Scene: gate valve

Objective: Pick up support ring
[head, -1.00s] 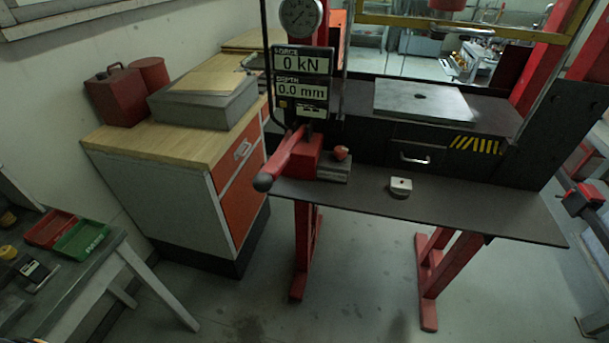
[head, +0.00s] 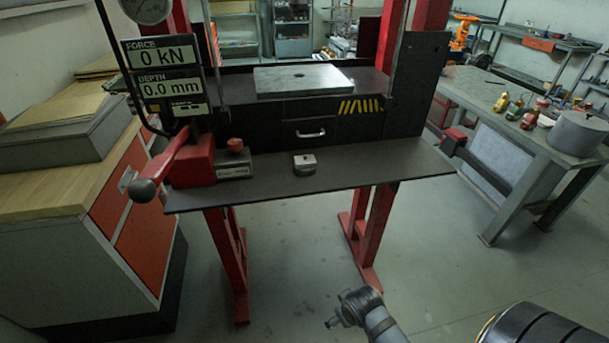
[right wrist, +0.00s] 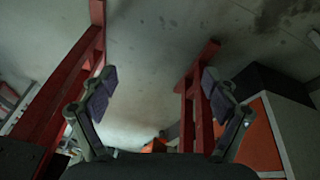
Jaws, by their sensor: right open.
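A small pale metal piece (head: 304,165), which I take to be the support ring, lies on the dark front shelf (head: 350,172) of the red press. A hole showed in its top in the earlier view; its full shape is too small to tell. My right gripper (head: 336,320) shows low in the head view, well below and in front of the shelf, apart from the piece. In the right wrist view my right gripper (right wrist: 159,95) is open, with nothing between its fingers; the piece is not seen there. My left gripper is not in view.
A red lever with a grey knob (head: 145,190) juts out at the shelf's left. A small block with a red knob (head: 234,160) stands left of the piece. A metal plate (head: 302,80) lies on the press bed. A workbench with a pot (head: 578,133) stands right.

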